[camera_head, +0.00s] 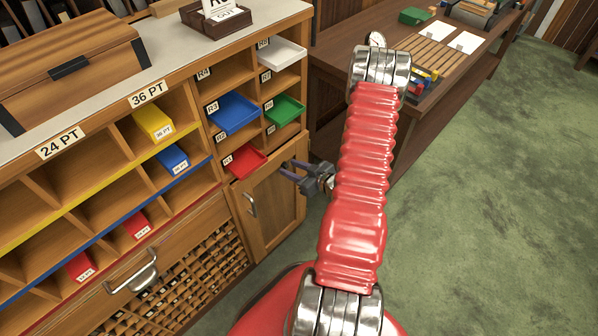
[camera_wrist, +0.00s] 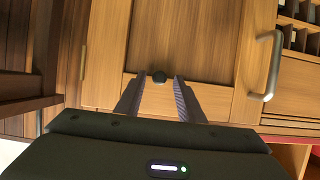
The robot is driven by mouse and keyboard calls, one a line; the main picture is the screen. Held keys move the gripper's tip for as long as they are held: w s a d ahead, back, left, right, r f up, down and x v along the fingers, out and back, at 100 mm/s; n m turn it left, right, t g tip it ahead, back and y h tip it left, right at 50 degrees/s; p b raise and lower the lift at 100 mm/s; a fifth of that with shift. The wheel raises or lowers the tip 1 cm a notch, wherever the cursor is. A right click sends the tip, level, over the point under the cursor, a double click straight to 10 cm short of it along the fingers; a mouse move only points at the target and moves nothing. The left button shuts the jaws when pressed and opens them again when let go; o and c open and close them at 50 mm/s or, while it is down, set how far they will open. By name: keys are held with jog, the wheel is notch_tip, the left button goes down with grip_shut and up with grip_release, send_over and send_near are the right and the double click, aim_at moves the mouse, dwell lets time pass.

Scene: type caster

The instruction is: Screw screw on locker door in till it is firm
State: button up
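The wooden locker door (camera_head: 272,212) is at the lower right end of the cabinet and looks closed. In the wrist view, the door (camera_wrist: 190,45) fills the upper middle. A small dark round screw head (camera_wrist: 159,76) shows against the door's frame. My gripper (camera_wrist: 162,78) is open, its two fingers on either side of the screw head with a visible gap to each. I cannot tell how deep the fingertips reach around it. In the head view, my gripper (camera_head: 288,170) points at the door's upper part; the screw is not discernible there.
A metal handle (camera_head: 251,204) is on the door, right of my fingers in the wrist view. Above the door are cubbies with a red tray (camera_head: 243,160), a blue tray (camera_head: 234,113) and a green tray (camera_head: 284,109). A wooden table (camera_head: 335,65) stands behind my arm. Green floor (camera_head: 500,220) is clear at right.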

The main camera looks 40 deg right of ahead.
jog(key=shift+w+f, duration=0.15)
jog(key=shift+w, duration=0.2)
grip_shut()
dwell(0.6)
dwell(0.3)
